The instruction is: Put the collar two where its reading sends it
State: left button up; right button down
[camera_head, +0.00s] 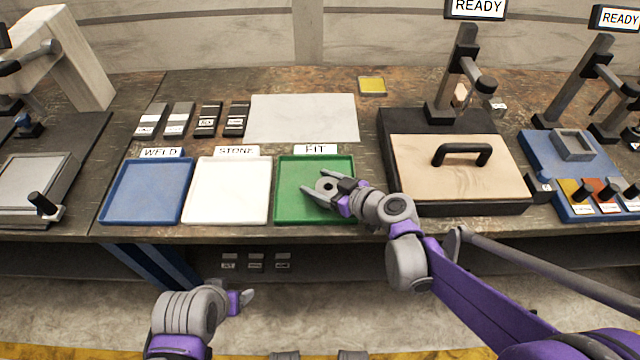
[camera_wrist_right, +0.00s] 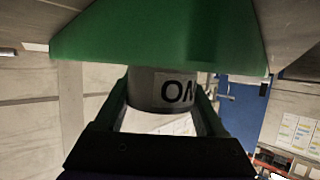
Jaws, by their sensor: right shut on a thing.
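The collar two (camera_head: 327,184) is a small grey ring with a dark hole, over the green tray marked FIT (camera_head: 346,164). My right gripper (camera_head: 316,182) is shut on it, one finger on each side.
A blue tray marked WELD (camera_head: 147,192) and a white tray marked STONE (camera_head: 228,192) stand left of the green one. Behind are several dark labelled blocks (camera_head: 208,119) and a pale sheet (camera_head: 303,118). A dark station with a handled wooden lid (camera_head: 425,180) stands to the right.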

jog(key=shift+f, duration=0.2)
grip_release()
jog(key=shift+r, duration=0.15)
jog(key=p+v, duration=0.2)
jog(key=v, duration=1)
jog(key=shift+s+a, duration=0.1)
jog(key=shift+s, duration=0.15)
jog(key=s+d+r+m+g+h+p, duration=0.1)
jog(key=s+d+m+g+h+p, duration=0.1)
jog(key=s+d+m+h+p, duration=0.2)
jog(key=s+d+r+m+g+h+p, duration=0.1)
jog(key=s+d+m+h+p, duration=0.3)
jog(key=s, duration=0.5)
jog(key=shift+s+d+m+g+h+p, duration=0.2)
jog(key=shift+m+g+h+p, duration=0.15)
jog(key=shift+g+h, duration=0.25)
